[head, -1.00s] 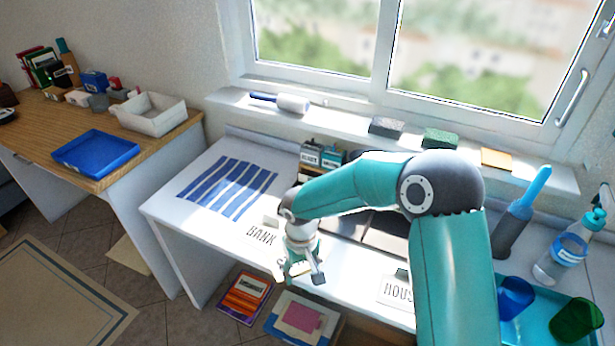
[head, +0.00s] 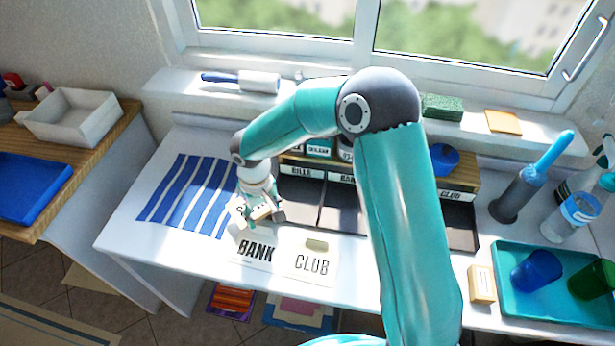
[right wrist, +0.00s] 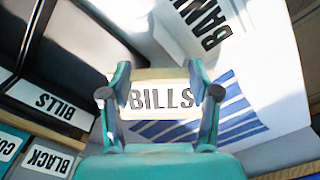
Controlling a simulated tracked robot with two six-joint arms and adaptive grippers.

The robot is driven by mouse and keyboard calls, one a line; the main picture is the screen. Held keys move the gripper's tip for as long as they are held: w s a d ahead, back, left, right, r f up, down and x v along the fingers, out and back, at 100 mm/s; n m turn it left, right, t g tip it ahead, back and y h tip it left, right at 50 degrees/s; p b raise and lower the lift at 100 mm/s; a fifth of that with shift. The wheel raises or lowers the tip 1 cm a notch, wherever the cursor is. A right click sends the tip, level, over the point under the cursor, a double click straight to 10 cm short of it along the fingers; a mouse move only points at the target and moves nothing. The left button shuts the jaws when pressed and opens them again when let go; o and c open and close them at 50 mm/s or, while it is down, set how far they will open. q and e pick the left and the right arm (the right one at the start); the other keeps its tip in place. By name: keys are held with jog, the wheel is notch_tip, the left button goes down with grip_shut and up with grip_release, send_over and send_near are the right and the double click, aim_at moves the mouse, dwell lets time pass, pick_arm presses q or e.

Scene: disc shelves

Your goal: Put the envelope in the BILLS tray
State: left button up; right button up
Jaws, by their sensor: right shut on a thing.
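The envelope (right wrist: 160,97) marked BILLS is gripped between both fingers of my right gripper (right wrist: 160,93) in the right wrist view. In the head view, my right gripper (head: 262,213) is above the white desk, just left of the dark BILLS tray (head: 297,196). Part of the envelope shows at the fingers. The BILLS tray label (right wrist: 55,107) appears upside down at the left of the right wrist view. The tray's front is partly hidden by the gripper. My left gripper is not in view.
The BANK envelope (head: 255,249) and CLUB envelope (head: 310,264) lie on the desk in front of the trays. A blue-striped cloth (head: 188,193) lies to the left. More dark trays stand right of BILLS, partly behind my arm. A teal tray (head: 520,258) is at far right.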

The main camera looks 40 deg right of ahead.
aim_at(313, 207)
jog(key=shift+a, duration=0.3)
jog(key=shift+w+r, duration=0.1)
jog(key=shift+w, duration=0.05)
jog(key=shift+d+r+n+p, duration=0.2)
jog(key=shift+d+n+p, duration=0.1)
jog(key=shift+p, duration=0.15)
jog(key=d+n+p, duration=0.1)
jog(key=d, duration=0.1)
jog(key=d+r+n+p, duration=0.1)
jog(key=d+p, duration=0.1)
jog(key=d+r+n+p, duration=0.1)
jog(key=d, duration=0.1)
jog(key=shift+s+p, duration=0.25)
jog(key=shift+p, duration=0.15)
jog(key=s+d+n+p, duration=0.2)
jog(key=d+n+p, duration=0.2)
jog(key=d, duration=0.3)
jog(key=shift+n, duration=0.4)
jog(key=shift+s+d+f+b, duration=0.15)
jog(key=shift+f+b, duration=0.5)
jog(key=shift+f, duration=0.4)
jog(key=shift+w+d+f+b, duration=0.15)
jog(key=shift+f+b, duration=0.45)
jog(key=shift+f, duration=0.4)
jog(key=shift+s+d+f+b, duration=0.15)
jog(key=shift+f+b, duration=0.5)
jog(key=shift+f, duration=0.4)
jog(key=shift+f, duration=0.1)
